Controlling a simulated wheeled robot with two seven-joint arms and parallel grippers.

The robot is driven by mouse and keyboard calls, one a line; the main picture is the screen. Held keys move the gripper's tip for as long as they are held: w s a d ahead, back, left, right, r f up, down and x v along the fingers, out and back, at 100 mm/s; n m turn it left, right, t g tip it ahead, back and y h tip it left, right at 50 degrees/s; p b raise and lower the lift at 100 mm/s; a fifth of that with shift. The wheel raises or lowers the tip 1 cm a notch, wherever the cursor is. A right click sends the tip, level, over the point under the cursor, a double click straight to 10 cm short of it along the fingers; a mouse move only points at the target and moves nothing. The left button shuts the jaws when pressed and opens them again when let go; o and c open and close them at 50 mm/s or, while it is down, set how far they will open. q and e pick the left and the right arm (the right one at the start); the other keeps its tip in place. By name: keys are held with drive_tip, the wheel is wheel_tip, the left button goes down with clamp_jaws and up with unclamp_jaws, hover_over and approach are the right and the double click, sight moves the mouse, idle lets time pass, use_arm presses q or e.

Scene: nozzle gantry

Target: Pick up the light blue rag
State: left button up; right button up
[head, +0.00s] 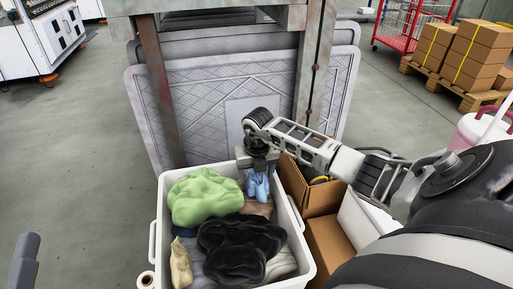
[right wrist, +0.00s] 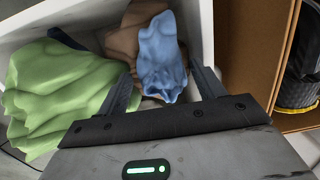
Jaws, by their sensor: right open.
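The light blue rag (head: 257,187) lies in the far right part of a white bin (head: 305,243), on top of a brown cloth. My right gripper (head: 258,169) is just above it, pointing down into the bin. In the right wrist view the light blue rag (right wrist: 162,57) shows between the two spread fingers of my right gripper (right wrist: 165,88). The fingers are open, with gaps at both sides of the rag. My left gripper is not in view.
A green rag (head: 203,195) and a black rag (head: 240,247) lie in the same bin with other cloths. Cardboard boxes (head: 328,243) stand right of the bin. A grey frame post (head: 312,70) and quilted pale panels (head: 220,105) rise behind it. Floor at left is clear.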

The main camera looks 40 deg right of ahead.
sight(256, 177)
wheel_tip(256, 177, down, 3)
drive_tip(key=shift+w+r+b, duration=0.1)
drive_tip(key=shift+r+b, duration=0.05)
drive_tip(key=shift+b, duration=0.4)
drive_tip(key=shift+d, duration=0.1)
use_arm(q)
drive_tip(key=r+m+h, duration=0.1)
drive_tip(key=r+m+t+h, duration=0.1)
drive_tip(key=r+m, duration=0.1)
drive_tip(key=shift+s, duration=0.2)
use_arm(e)
drive_tip(key=c, duration=0.8)
